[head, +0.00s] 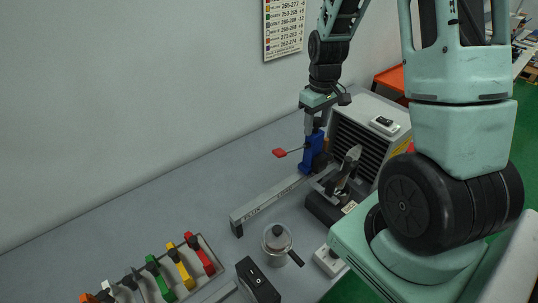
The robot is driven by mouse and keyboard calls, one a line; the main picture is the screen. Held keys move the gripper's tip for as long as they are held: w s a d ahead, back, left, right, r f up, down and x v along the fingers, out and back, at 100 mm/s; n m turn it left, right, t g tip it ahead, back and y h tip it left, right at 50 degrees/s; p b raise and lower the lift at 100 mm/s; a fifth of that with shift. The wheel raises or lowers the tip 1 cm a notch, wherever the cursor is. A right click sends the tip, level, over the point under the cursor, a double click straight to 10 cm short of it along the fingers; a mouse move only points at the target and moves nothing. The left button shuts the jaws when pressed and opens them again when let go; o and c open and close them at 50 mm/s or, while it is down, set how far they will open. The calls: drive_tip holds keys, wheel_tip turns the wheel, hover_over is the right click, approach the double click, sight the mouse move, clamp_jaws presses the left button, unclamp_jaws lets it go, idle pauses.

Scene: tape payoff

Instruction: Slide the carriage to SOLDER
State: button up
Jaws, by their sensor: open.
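The blue carriage (311,158) stands upright at the far end of a grey rail (262,200). The rail carries small lettering on its side, too small to read, so I cannot tell which mark is SOLDER. A thin rod with a red tip (279,153) sticks out to the left of the carriage. My gripper (315,128) points down at the top of the carriage, with its fingers open. I cannot tell whether the fingers touch the carriage. My wrist hides part of the area above it.
A grey slatted box (362,132) and a dark device (346,176) stand close to the right of the carriage. A tray (205,240) holds several coloured pieces. The bench left of the rail is clear.

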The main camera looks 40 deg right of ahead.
drive_tip(key=shift+r, duration=0.1)
wheel_tip(320, 180, up, 7)
drive_tip(key=p, duration=0.6)
idle(0.6)
drive_tip(key=shift+a+f+b, duration=0.2)
drive_tip(key=shift+a+b, duration=0.1)
drive_tip(key=shift+a, duration=0.1)
drive_tip(key=s+a+f+n+b, duration=0.1)
drive_tip(key=a+n+b, duration=0.15)
drive_tip(key=a, duration=0.75)
drive_tip(key=s+a+f+n+b, duration=0.1)
drive_tip(key=a+b, duration=0.3)
drive_tip(key=a, duration=0.5)
drive_tip(key=s+a+f+n+b, duration=0.2)
drive_tip(key=s+a+n+b, duration=0.2)
drive_tip(key=s+a, duration=1)
drive_tip(key=s+b, duration=0.2)
drive_tip(key=b, duration=0.1)
drive_tip(key=shift+s+a+f+y, duration=0.15)
drive_tip(key=shift+a+f+y, duration=0.15)
drive_tip(key=shift+a, duration=0.1)
